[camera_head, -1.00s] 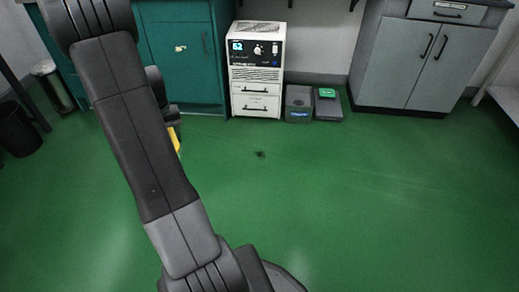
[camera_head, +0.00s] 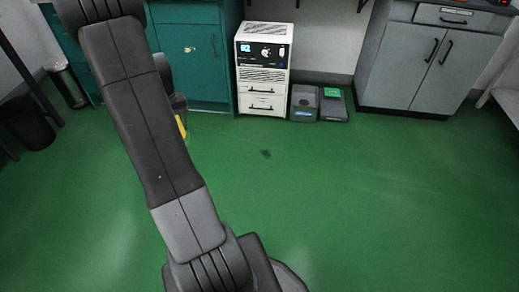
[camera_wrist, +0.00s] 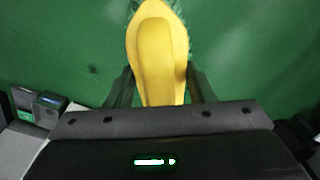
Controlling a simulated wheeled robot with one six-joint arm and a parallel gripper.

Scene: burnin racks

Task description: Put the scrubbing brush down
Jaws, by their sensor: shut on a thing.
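The scrubbing brush (camera_wrist: 160,50) has a yellow back and green bristles at its rim. It fills the upper middle of the wrist view. My gripper (camera_wrist: 160,88) is shut on it, with one dark finger on each side. The green floor lies behind the brush in that view, and no surface touching it is visible. In the head view only a small yellow part of the brush (camera_head: 181,126) shows beside my arm; my arm hides the rest and most of my gripper.
A white instrument cabinet (camera_head: 264,68) stands by the wall, with two grey boxes (camera_head: 304,103) (camera_head: 332,105) on the floor beside it. Teal cabinets (camera_head: 200,55) stand left, a grey cabinet (camera_head: 415,62) right. Black bins (camera_head: 27,124) stand far left. The green floor (camera_head: 370,200) is mostly clear.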

